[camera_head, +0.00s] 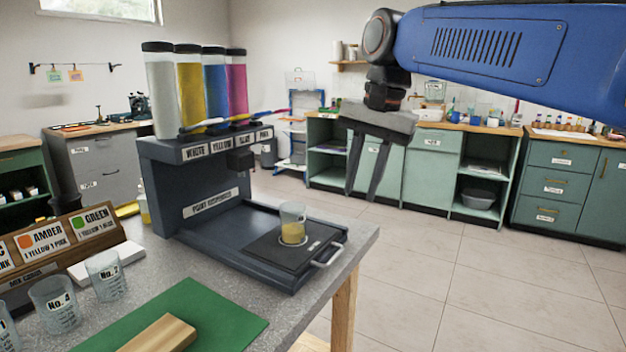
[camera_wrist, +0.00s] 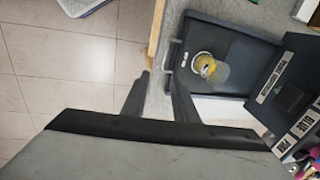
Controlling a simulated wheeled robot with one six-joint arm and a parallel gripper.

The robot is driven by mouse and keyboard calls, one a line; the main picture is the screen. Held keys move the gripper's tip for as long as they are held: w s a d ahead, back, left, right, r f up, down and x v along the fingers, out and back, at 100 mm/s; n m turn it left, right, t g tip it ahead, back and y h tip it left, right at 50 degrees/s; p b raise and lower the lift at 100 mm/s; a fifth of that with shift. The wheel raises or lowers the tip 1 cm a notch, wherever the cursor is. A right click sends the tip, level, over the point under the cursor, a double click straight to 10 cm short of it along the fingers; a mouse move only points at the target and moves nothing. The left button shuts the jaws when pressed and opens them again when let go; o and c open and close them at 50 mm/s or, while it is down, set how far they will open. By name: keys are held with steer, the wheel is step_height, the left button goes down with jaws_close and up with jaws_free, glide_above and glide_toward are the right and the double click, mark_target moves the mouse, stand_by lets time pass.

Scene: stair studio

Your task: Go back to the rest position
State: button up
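My gripper (camera_head: 367,196) hangs at the upper middle of the head view, in the air beyond the right edge of the worktable. Its fingers point down and stand apart with nothing between them; the wrist view also shows the two spread fingers (camera_wrist: 160,82). A clear cup (camera_head: 293,223) with yellow paint in the bottom stands on the dark platform of the paint dispenser (camera_head: 216,196). The cup also shows in the wrist view (camera_wrist: 211,69), beyond the fingertips and apart from them.
Beakers (camera_head: 105,275) stand at the front left of the worktable, near a green mat (camera_head: 235,318) with a wooden block (camera_head: 160,335). Colour tubes (camera_head: 190,95) top the dispenser. Green cabinets (camera_head: 430,165) line the back wall. The tiled floor (camera_head: 480,270) at right is clear.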

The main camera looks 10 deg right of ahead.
steer(key=s+d+f+n+t, duration=0.1)
steer(key=s+d+f, duration=0.3)
steer(key=f, duration=0.5)
steer(key=s+d+f+n+t+h, duration=0.1)
steer(key=s+d+f+n, duration=0.2)
steer(key=s+d+f, duration=0.2)
steer(key=s+d+f+n+t, duration=0.1)
steer(key=s+d+f, duration=0.3)
steer(key=s+f, duration=0.5)
step_height(320, 180, down, 5)
steer(key=shift+s+d+r+n+h, duration=0.2)
steer(key=shift+n+h, duration=0.1)
steer(key=shift+n, duration=0.6)
